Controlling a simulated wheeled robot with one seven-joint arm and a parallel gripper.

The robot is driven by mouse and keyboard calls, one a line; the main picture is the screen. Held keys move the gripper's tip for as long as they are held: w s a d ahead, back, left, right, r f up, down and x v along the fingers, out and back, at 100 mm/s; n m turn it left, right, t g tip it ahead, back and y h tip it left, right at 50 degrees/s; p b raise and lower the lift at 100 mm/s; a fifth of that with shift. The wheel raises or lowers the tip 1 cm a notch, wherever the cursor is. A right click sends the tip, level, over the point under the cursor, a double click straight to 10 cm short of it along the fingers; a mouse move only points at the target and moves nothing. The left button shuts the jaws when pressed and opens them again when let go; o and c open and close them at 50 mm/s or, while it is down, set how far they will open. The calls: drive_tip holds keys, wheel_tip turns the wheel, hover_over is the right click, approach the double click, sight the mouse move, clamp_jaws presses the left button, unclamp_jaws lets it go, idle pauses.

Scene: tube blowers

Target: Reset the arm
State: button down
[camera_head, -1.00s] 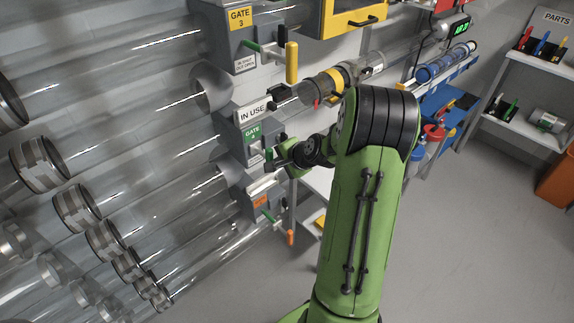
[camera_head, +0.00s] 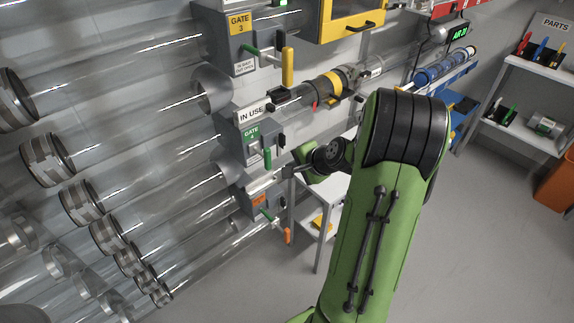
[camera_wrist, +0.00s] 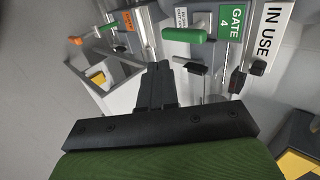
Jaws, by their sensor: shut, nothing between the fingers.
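My gripper (camera_wrist: 158,72) is shut with nothing between its fingers. In the wrist view it points at the wall of gate boxes, with the Gate 4 box (camera_wrist: 232,30) and its green handle (camera_wrist: 184,35) just beyond, apart from the fingers as far as I can see. In the head view my green arm (camera_head: 375,200) stands in the middle. Its wrist (camera_head: 325,157) reaches left beside the Gate 4 box (camera_head: 255,140), which carries an "IN USE" sign (camera_head: 252,112). The fingertips are hard to make out there.
Clear tubes (camera_head: 130,150) fill the left side. The Gate 3 box (camera_head: 238,40) with a yellow handle (camera_head: 288,67) is above, an orange handle (camera_head: 287,236) below. A yellow cabinet (camera_head: 350,18) hangs at the top. A parts shelf (camera_head: 530,75) stands right; the floor between is clear.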

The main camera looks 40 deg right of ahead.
drive_tip(key=v, duration=0.4)
drive_tip(key=shift+s+r+p, duration=0.25)
drive_tip(key=shift+s+p, duration=0.1)
drive_tip(key=s+a+r+n+g+p, duration=0.25)
drive_tip(key=a+r+n, duration=0.25)
drive_tip(key=a, duration=0.4)
drive_tip(key=s+a+r+n+g+p, duration=0.1)
drive_tip(key=s+a+r+n, duration=0.2)
drive_tip(key=a+r+n, duration=0.5)
drive_tip(key=s+a+r+n+p, duration=0.1)
drive_tip(key=s+a+n, duration=0.3)
drive_tip(key=s, duration=0.8)
drive_tip(key=a, duration=0.2)
drive_tip(key=shift+s+a+r+n+p, duration=0.25)
drive_tip(key=shift+a+r+n+p, duration=0.05)
drive_tip(key=shift+a+r+p, duration=0.1)
